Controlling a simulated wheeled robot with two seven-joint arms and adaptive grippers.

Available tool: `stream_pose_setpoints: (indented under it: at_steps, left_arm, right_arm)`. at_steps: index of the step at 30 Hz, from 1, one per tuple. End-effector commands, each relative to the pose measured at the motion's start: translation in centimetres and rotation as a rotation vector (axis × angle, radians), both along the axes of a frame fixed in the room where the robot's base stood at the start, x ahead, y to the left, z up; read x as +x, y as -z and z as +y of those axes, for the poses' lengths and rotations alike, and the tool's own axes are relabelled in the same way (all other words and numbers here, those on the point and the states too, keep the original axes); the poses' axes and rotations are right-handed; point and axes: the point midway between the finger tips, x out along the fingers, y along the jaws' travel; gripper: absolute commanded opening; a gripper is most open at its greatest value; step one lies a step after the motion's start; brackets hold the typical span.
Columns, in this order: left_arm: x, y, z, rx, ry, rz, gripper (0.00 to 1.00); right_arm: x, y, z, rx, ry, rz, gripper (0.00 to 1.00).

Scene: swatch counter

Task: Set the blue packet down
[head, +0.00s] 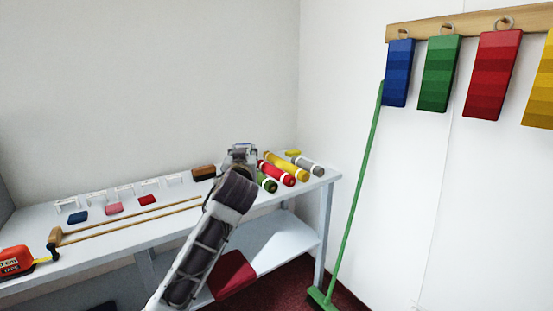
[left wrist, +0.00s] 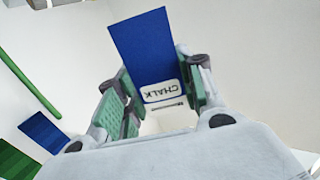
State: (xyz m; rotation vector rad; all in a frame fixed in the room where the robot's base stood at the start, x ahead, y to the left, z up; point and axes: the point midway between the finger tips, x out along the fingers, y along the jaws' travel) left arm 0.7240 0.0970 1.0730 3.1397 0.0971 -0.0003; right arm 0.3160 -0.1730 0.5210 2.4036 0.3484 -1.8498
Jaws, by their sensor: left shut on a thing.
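The blue packet (left wrist: 145,48) is a flat blue piece with a white label reading CHALK, which shows upside down in the left wrist view. My left gripper (left wrist: 162,88) is shut on it, with a green-padded finger on each side of its labelled end. The rest of the packet sticks out beyond the fingers. In the head view my left gripper (head: 240,153) is over the back right part of the counter, beside the rolls. The packet cannot be made out there. My right gripper is in neither view.
The white counter (head: 110,238) holds several small colour pieces, long wooden sticks, a red tape measure (head: 15,261), a brown block (head: 204,172) and rolls such as the red one (head: 277,172). A green-handled broom (head: 358,200) leans right. Swatches hang above, including a blue one (head: 398,73).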

Motion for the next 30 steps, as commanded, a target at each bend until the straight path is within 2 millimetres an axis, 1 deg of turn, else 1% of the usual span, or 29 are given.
stream_pose_setpoints:
  at_steps: [1,9,17,23,29,30]
  left_arm:
    - [-0.1,1.0,-0.3,0.000,0.009,0.003,0.18]
    - [-0.9,5.5,-1.4,0.001,0.038,0.005,0.18]
    - [-1.9,10.7,-1.9,0.003,0.048,0.004,0.18]
    - [-2.9,15.5,-2.2,0.004,0.050,0.005,0.18]
    - [-4.4,20.8,-2.4,0.006,0.055,0.005,0.18]
    - [-4.7,21.9,-2.5,0.005,0.058,0.006,0.18]
  right_arm:
    - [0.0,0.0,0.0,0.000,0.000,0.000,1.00]
    - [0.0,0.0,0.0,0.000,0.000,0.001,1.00]
    - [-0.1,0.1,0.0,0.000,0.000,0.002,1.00]
    - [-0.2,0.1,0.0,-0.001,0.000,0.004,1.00]
    - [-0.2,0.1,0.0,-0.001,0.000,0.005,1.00]
    - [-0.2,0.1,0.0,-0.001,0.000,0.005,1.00]
